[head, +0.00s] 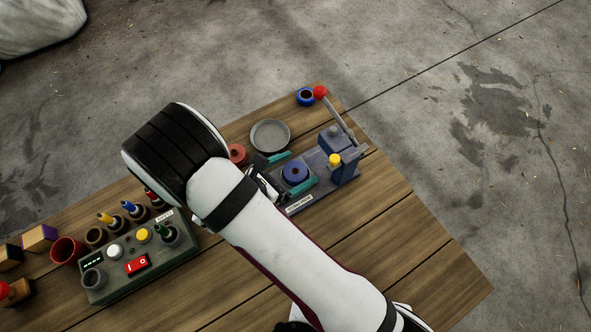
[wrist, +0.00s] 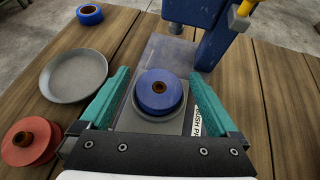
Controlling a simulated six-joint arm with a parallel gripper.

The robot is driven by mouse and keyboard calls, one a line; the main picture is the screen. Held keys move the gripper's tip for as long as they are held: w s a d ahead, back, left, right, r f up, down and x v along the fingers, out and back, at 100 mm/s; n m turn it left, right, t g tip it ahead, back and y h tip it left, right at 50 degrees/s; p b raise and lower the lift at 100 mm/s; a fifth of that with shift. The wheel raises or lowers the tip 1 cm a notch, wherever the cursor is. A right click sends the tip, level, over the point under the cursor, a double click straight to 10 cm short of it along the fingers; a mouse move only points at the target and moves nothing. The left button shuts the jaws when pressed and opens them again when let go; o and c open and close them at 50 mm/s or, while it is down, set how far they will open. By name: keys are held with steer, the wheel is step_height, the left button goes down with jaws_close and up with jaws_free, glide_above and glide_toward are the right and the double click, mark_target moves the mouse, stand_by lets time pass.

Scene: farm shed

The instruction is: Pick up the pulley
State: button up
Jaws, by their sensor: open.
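A blue pulley-like wheel (wrist: 160,101) with a brown hub sits on a grey round seat on the base plate of a blue lever press; it also shows in the head view (head: 295,173). My gripper (wrist: 160,86) is open, with one teal finger on each side of the blue wheel and visible gaps between. In the head view my gripper (head: 291,172) is over the press plate. A similar red wheel (wrist: 30,142) with a brown hub lies on the table to the left, and another blue ring-shaped one (wrist: 90,14) lies farther back.
The blue press (head: 345,165) with its red-knobbed lever stands just beyond the gripper. A grey round dish (head: 270,136) is left of it. A control box (head: 137,265) with buttons, a red cup (head: 67,251) and several tools occupy the table's left. The table's right front is clear.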

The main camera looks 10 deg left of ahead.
mark_target(296, 170)
steer(key=shift+w, duration=0.1)
jaws_close()
step_height(296, 170, up, 10)
steer(key=w+d+r+n+y, duration=0.1)
steer(key=w+d+r, duration=0.2)
steer(key=d+r, duration=0.3)
steer(key=w+d+r+n+t+y, duration=0.1)
steer(key=w+d+r, duration=0.2)
steer(key=r, duration=0.9)
steer(key=w+d+r+n+y, duration=0.1)
steer(key=w+d+r, duration=0.2)
steer(key=d+r, duration=0.6)
steer(key=shift+w+r, duration=0.3)
steer(key=shift+r, duration=0.2)
